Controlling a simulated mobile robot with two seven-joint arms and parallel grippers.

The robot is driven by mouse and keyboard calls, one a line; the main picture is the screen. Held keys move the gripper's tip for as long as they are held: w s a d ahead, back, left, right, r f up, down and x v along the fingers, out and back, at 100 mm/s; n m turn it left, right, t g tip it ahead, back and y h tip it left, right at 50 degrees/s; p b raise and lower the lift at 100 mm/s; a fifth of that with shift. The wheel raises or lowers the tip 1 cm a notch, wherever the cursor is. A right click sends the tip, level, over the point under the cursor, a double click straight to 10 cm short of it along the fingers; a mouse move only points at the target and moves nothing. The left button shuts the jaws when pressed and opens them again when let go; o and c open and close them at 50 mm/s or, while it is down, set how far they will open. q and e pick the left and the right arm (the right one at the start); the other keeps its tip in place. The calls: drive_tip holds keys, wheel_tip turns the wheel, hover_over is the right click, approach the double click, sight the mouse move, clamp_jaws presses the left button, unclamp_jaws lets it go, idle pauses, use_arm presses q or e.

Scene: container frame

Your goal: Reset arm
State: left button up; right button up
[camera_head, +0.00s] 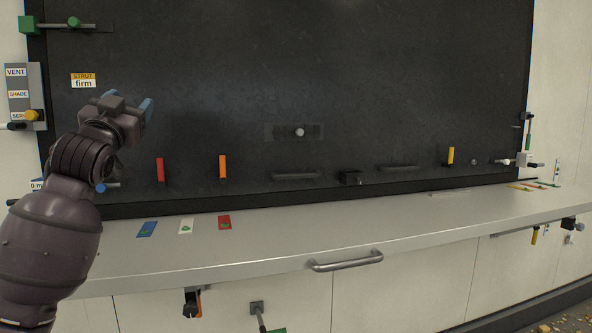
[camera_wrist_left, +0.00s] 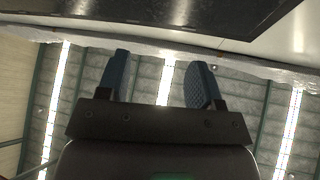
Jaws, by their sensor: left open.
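My left arm comes in from the left in the head view. Its gripper (camera_head: 145,108) is raised in front of the left part of the black panel (camera_head: 390,80), above the counter, with blue fingertips. In the left wrist view the two blue fingers (camera_wrist_left: 158,82) are spread apart with nothing between them. Behind them are ceiling beams and bright light strips. I cannot tell how far the gripper is from the panel. My right gripper is not in view.
A grey counter (camera_head: 300,243) with a handle (camera_head: 347,261) runs below the panel. Blue (camera_head: 147,229), white (camera_head: 186,226) and red (camera_head: 224,222) cards lie on it. Red (camera_head: 160,170), orange (camera_head: 222,167) and yellow (camera_head: 451,156) levers stick out of the panel. A switch plate (camera_head: 20,92) stands at left.

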use_arm(q)
drive_tip(key=s+d+f+g+h, duration=0.1)
drive_tip(key=s+d+f+g, duration=0.1)
drive_tip(key=f, duration=1.2)
drive_tip(key=s+d+f+m+g+h, duration=0.1)
drive_tip(key=s+d+f+g, duration=0.15)
drive_tip(key=f, duration=1.15)
drive_tip(key=s+d+f+g, duration=0.1)
drive_tip(key=s+f, duration=0.2)
drive_tip(key=f, duration=1.1)
drive_tip(key=s+f+n+g+y, duration=0.1)
drive_tip(key=s+f+n+g, duration=0.2)
drive_tip(key=s+f, duration=2.5)
drive_tip(key=f+g, duration=0.1)
drive_tip(key=g, duration=0.3)
drive_tip(key=shift+d+n+y, duration=0.15)
drive_tip(key=shift+n+y, duration=0.15)
drive_tip(key=shift+y, duration=0.1)
